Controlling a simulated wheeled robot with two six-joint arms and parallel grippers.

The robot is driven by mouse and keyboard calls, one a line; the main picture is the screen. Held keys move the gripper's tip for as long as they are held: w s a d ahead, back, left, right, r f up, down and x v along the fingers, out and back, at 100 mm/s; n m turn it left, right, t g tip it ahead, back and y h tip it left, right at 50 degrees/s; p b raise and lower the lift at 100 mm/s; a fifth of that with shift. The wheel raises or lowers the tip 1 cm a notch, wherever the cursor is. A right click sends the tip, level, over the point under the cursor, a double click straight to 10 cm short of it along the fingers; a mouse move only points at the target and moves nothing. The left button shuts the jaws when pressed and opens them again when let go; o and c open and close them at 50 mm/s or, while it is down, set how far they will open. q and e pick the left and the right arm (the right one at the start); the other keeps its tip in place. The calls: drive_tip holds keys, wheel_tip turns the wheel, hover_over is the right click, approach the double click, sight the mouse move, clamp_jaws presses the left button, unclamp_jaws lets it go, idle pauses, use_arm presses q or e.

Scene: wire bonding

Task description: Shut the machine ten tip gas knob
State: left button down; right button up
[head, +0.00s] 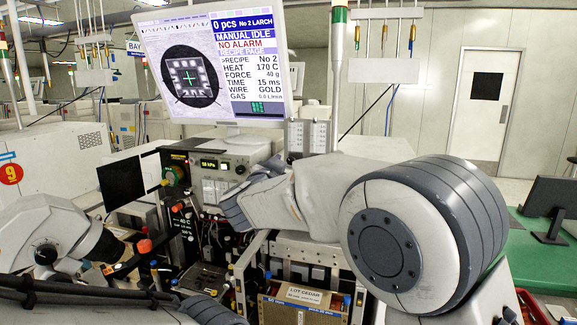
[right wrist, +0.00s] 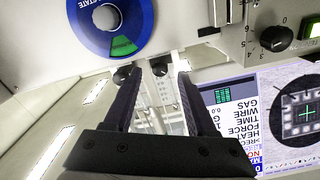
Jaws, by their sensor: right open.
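Two small black knobs, one (right wrist: 160,68) nearly between my fingertips and one (right wrist: 123,75) by the left finger, sit at the ends of clear flow tubes in the right wrist view. I cannot read which is the tip gas knob. My right gripper (right wrist: 155,80) is open, its dark fingers pointing at the knobs; contact cannot be told. In the head view my right gripper (head: 268,168) is small and partly hidden by its arm, below the two flow meters (head: 308,137). The monitor (head: 216,62) shows a GAS line reading about 0.0 L/min. My left gripper is not seen.
A grey microscope (head: 50,235) stands at left. Wiring and orange-topped parts crowd the machine's front. A green table (head: 540,262) lies at right.

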drive_tip(key=b+v, duration=0.1)
drive_tip(key=v, duration=0.7)
drive_tip(key=shift+s+b, duration=0.2)
drive_tip(key=shift+b, duration=0.1)
